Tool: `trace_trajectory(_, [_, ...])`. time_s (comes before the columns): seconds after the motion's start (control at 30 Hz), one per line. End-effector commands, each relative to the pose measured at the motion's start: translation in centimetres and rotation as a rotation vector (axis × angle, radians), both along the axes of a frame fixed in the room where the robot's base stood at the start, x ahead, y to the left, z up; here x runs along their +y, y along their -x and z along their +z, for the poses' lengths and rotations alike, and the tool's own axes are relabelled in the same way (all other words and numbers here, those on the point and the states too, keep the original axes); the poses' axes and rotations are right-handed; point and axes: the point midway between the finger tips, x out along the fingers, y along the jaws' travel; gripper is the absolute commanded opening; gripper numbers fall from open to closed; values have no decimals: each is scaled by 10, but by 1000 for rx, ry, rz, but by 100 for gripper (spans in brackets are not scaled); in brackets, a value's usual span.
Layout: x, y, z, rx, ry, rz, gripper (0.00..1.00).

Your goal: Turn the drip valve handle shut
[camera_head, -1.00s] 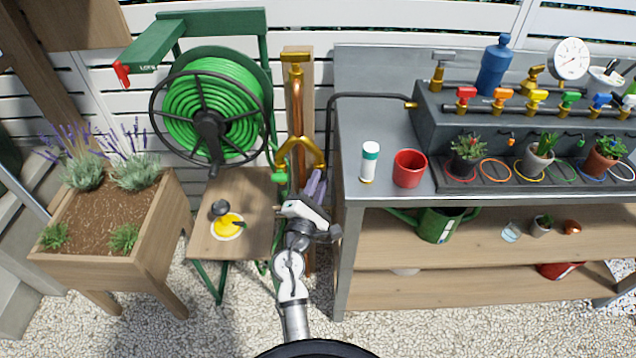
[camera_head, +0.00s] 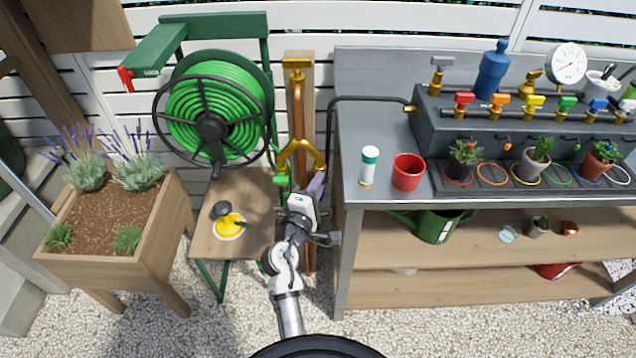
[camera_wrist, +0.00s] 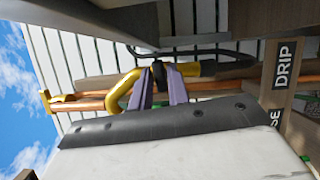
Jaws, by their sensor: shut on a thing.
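The brass Y-shaped splitter (camera_head: 302,154) sits on a copper pipe against a wooden post, beside the bench's left end. In the wrist view it shows sideways as a gold fork (camera_wrist: 122,90). The drip valve handle (camera_wrist: 158,72) appears as a small dark piece on the branch on the DRIP label's side. My gripper (camera_head: 317,186) is at the lower end of the splitter's right branch. In the wrist view its lavender fingers (camera_wrist: 159,90) are on both sides of the dark handle, closed on it. In the head view the handle is hidden behind my gripper.
The DRIP label board (camera_wrist: 285,70) is close to my gripper. The grey bench (camera_head: 345,205) stands just right of it. A green hose reel (camera_head: 212,110) and a small wooden table (camera_head: 255,200) are on the left.

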Motion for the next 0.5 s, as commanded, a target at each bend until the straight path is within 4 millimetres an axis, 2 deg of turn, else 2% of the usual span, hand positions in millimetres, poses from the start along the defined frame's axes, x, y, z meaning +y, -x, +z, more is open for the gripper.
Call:
trace_trajectory(0.2, [0,-1,3,-3,-91,-1,0])
trace_trajectory(0.5, [0,-1,2,-4,-129,0,0])
